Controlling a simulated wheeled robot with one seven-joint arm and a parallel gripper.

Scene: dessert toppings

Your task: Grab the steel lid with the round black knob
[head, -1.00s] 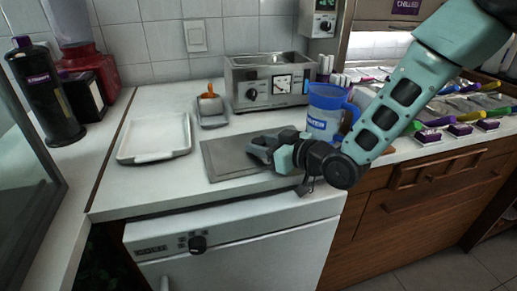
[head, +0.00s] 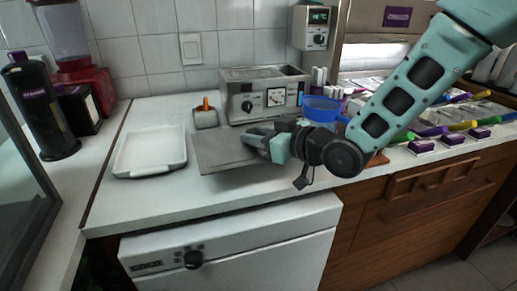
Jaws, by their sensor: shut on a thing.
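The steel lid (head: 220,152) is a flat grey rectangular plate over the white counter. It appears raised a little off the surface, though the gap beneath it is hard to see. My gripper (head: 258,139) comes in from the right and is shut over the top of the lid near its right part. The round black knob is hidden by my gripper, so its grip on the knob itself does not show. My gripper and wrist also cover the lid's right end.
A white tray (head: 150,153) lies left of the lid. Behind are a small grey dish with an orange-handled tool (head: 205,116) and a steel countertop appliance (head: 265,96). A blue jug (head: 322,108) stands close behind my wrist. The counter's front strip is clear.

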